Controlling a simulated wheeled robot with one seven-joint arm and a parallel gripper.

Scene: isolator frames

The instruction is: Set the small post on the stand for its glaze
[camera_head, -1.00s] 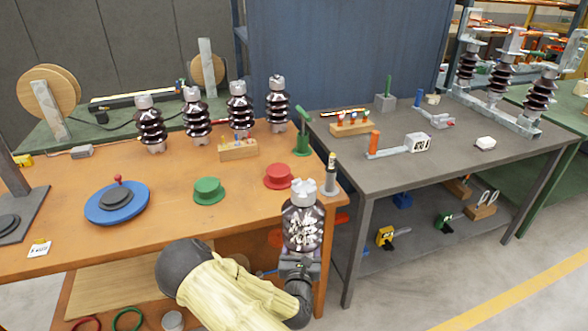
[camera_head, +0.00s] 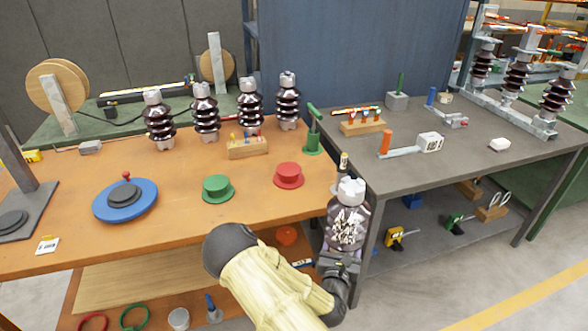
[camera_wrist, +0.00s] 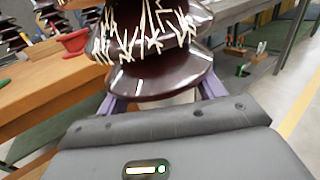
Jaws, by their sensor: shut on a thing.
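A dark brown glazed post (camera_head: 346,228) with a pale metal cap and white streaks on its sheds is upright in my gripper (camera_head: 338,263), at the front right corner of the orange table. The gripper is shut on its lower part. In the wrist view the post's brown sheds (camera_wrist: 145,82) fill the upper middle between purple fingers (camera_wrist: 160,100); its foot is hidden. A green hat-shaped stand (camera_head: 217,188) and a red one (camera_head: 288,175) are on the orange table, both bare, left of the post. The red one also shows in the wrist view (camera_wrist: 74,42).
Several larger brown insulators (camera_head: 205,112) line the back of the orange table (camera_head: 190,232). A wooden block with small tools (camera_head: 248,149), a green upright tool (camera_head: 313,135) and a blue turntable (camera_head: 105,207) share it. A grey table (camera_head: 455,150) stands to the right.

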